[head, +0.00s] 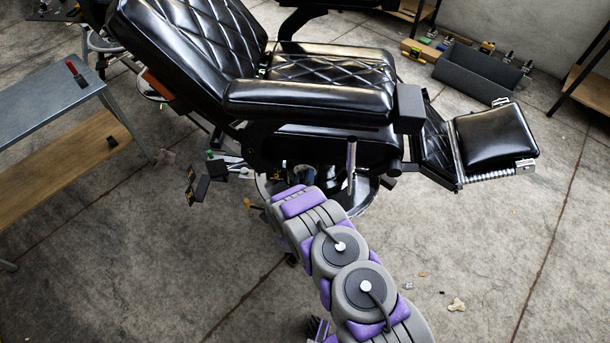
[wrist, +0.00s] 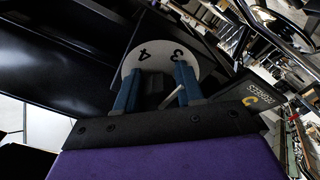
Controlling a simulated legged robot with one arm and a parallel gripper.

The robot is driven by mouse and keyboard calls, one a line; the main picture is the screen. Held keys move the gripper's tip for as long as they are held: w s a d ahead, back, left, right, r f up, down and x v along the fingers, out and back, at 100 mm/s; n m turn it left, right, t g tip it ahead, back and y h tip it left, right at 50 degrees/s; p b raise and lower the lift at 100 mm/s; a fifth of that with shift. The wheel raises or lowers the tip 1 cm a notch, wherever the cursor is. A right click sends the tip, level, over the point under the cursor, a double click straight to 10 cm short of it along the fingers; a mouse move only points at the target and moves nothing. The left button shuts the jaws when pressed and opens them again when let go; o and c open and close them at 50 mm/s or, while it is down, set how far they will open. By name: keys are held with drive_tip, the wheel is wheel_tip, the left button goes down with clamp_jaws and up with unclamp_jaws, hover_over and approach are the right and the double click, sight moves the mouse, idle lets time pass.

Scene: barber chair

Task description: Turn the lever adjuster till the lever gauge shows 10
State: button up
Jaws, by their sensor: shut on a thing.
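A white round dial (wrist: 160,55) with black digits, a 4 and a 3 showing, faces me in the wrist view. Its lower part is hidden by my fingers. My gripper (wrist: 157,82) has its two blue fingers closed around a small dark part (wrist: 153,90) in front of the dial, which looks like the lever adjuster. No clear pointer shows, so I cannot read the gauge. In the head view my gripper is hidden behind my arm, beside the base of the black barber chair (head: 310,100). A metal lever (head: 351,165) stands upright there.
A metal table (head: 40,100) with a wooden lower shelf stands at the left. A grey open box (head: 480,75) lies at the back right. The floor at the front right is mostly clear.

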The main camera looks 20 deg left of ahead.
drive_tip(key=shift+a+n, duration=0.15)
drive_tip(key=shift+n, duration=0.75)
drive_tip(key=shift+s, duration=0.1)
drive_tip(key=o, duration=1)
drive_tip(key=shift+a, duration=0.15)
drive_tip(key=shift+d, duration=0.2)
drive_tip(key=shift+s+d, duration=0.1)
drive_tip(key=shift+s, duration=0.2)
drive_tip(key=p+v, duration=0.3)
drive_tip(key=v, duration=1.3)
drive_tip(key=shift+s, duration=0.3)
